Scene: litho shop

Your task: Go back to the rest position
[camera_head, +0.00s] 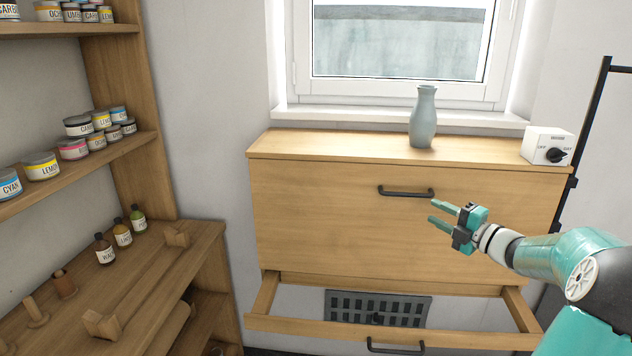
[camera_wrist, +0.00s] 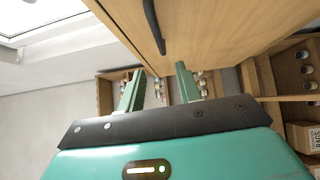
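My gripper (camera_head: 441,214) is in front of the upper part of the wooden cabinet (camera_head: 330,222), near the black handle (camera_head: 406,191) of its upper front. The two green fingers are apart with nothing between them. In the wrist view my gripper (camera_wrist: 158,90) also shows open and empty, with the dark handle (camera_wrist: 153,22) just beyond the fingers; I cannot tell exactly how large the gap is. The lower drawer (camera_head: 300,327) stands pulled out, with a dark slotted grille (camera_head: 378,307) visible through its frame.
A grey-blue vase (camera_head: 423,118) and a white switch box (camera_head: 547,146) stand on the cabinet top. Shelves (camera_head: 85,165) with paint jars are at the left, with small bottles (camera_head: 104,249) on a lower wooden surface. A black pole (camera_head: 585,130) stands at the right.

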